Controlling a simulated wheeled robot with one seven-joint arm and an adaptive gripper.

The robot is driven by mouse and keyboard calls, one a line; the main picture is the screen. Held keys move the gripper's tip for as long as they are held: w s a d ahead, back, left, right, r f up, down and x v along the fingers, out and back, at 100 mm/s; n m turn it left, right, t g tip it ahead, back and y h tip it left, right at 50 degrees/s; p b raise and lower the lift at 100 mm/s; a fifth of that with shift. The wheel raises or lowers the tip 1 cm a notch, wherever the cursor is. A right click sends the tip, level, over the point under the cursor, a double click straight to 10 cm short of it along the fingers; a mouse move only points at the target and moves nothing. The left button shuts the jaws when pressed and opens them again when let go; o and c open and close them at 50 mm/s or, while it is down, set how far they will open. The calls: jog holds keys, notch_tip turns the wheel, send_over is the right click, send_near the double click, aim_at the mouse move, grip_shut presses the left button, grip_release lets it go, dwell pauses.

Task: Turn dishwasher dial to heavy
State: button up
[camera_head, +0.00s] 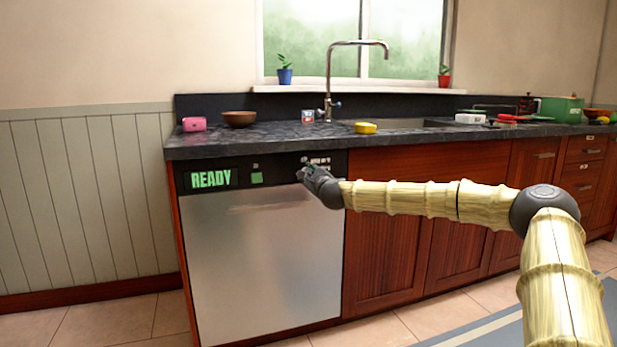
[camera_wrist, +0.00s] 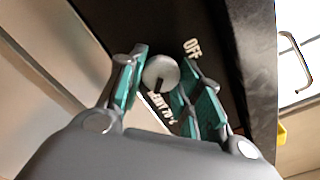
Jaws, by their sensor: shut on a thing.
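The dishwasher (camera_head: 262,265) has a steel door and a black control panel showing a green READY display (camera_head: 210,179). My gripper (camera_head: 306,172) is at the right part of that panel, hiding the dial in the head view. In the wrist view, the round silver dial (camera_wrist: 161,72) with a dark pointer mark sits between the teal-padded fingers of my gripper (camera_wrist: 163,66), which is shut on it. An OFF label (camera_wrist: 192,46) is beside the dial. Other white lettering (camera_wrist: 161,105) near the dial is partly hidden and hard to read.
Red-brown cabinets (camera_head: 385,225) are to the right. The floor (camera_head: 130,320) at left front is clear.

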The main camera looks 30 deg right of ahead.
jog(key=shift+d+f, duration=0.2)
jog(key=o, duration=1)
jog(key=shift+s+d, duration=0.1)
jog(key=shift+a+r, duration=0.15)
jog(key=shift+a, duration=0.2)
jog(key=shift+s, duration=0.5)
jog(key=v, duration=1)
jog(key=shift+s, duration=0.4)
